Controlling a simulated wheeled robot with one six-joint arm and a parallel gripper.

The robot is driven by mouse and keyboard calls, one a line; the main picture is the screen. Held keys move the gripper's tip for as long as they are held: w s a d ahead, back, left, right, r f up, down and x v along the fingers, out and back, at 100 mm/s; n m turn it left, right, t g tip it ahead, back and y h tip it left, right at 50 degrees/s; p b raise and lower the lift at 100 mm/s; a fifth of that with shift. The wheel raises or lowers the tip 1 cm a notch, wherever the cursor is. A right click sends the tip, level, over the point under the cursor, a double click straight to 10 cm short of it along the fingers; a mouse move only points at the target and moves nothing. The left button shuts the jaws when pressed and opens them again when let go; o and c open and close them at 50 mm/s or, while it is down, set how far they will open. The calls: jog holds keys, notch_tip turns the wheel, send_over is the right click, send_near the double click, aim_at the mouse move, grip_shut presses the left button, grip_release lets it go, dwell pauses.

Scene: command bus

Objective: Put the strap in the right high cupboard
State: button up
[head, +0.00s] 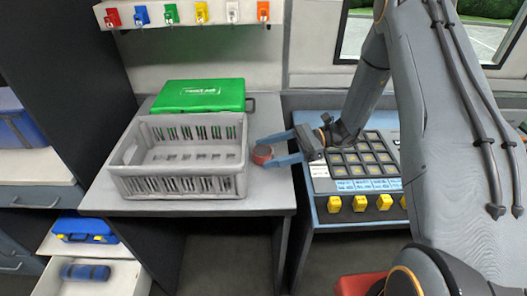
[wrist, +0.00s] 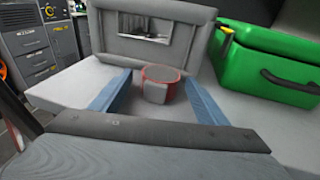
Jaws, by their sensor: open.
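The strap appears to be a small red and grey roll (head: 263,153) on the grey worktop, just right of the grey crate. My gripper (head: 259,153) is open, with its two blue fingers on either side of the roll. In the wrist view the roll (wrist: 160,85) stands between the fingers (wrist: 157,73), with a visible gap on each side. I cannot identify the right high cupboard in either view.
The empty grey crate (head: 182,186) stands close beyond the fingertips. A green case (head: 200,95) lies behind it. A button panel (head: 357,160) is beneath my arm. Coloured keys hang on a rack (head: 187,15). An open drawer (head: 113,278) holds a dark blue roll.

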jog(key=shift+a, duration=0.1)
jog(key=c, duration=1.2)
jog(key=shift+c, duration=0.5)
